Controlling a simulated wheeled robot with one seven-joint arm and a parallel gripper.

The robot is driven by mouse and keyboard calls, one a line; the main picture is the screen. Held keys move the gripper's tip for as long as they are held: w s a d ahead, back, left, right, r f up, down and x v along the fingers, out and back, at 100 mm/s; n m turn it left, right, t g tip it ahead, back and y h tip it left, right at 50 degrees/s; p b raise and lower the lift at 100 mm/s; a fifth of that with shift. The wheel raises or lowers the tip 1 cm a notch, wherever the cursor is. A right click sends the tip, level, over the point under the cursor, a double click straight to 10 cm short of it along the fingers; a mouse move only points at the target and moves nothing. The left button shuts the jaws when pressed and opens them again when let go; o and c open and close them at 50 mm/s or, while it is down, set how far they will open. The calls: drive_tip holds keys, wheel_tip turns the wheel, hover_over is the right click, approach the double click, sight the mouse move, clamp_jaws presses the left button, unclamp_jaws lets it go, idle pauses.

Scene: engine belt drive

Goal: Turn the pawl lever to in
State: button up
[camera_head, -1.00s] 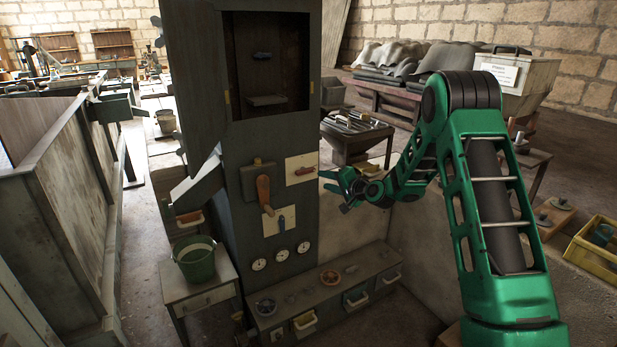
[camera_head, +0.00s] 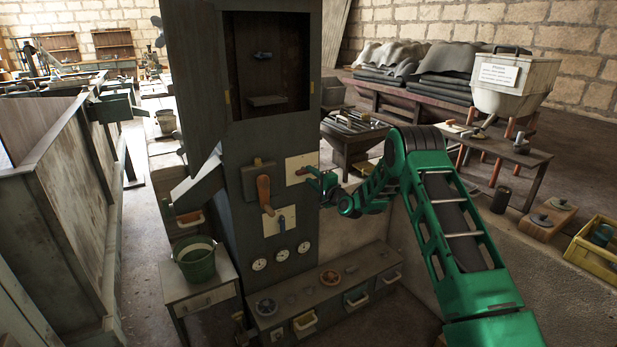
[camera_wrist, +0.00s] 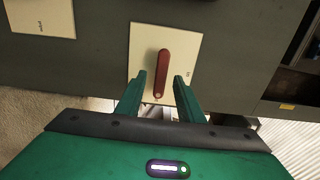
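A red lever (camera_head: 300,172) lies about level on a cream plate on the front of the tall grey cabinet. In the wrist view the red lever (camera_wrist: 162,75) runs up and down the picture on its plate (camera_wrist: 140,42); the small marks on the plate are too small to read surely. My gripper (camera_head: 317,180) is at the right edge of that plate, facing it. In the wrist view my gripper (camera_wrist: 160,76) is open, one finger on each side of the lever's lower part. I cannot tell whether either finger touches it.
An orange-brown handle (camera_head: 264,194) and a blue lever (camera_head: 281,223) on another cream plate sit left of and below the red lever. Several gauges (camera_head: 281,255) are below them. A low drawer bench (camera_head: 330,290) stands at the cabinet's foot. A metal table (camera_head: 350,140) is behind my arm.

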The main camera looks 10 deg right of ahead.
sight(305, 170)
drive_tip(key=shift+x, duration=1.45)
clamp_jaws()
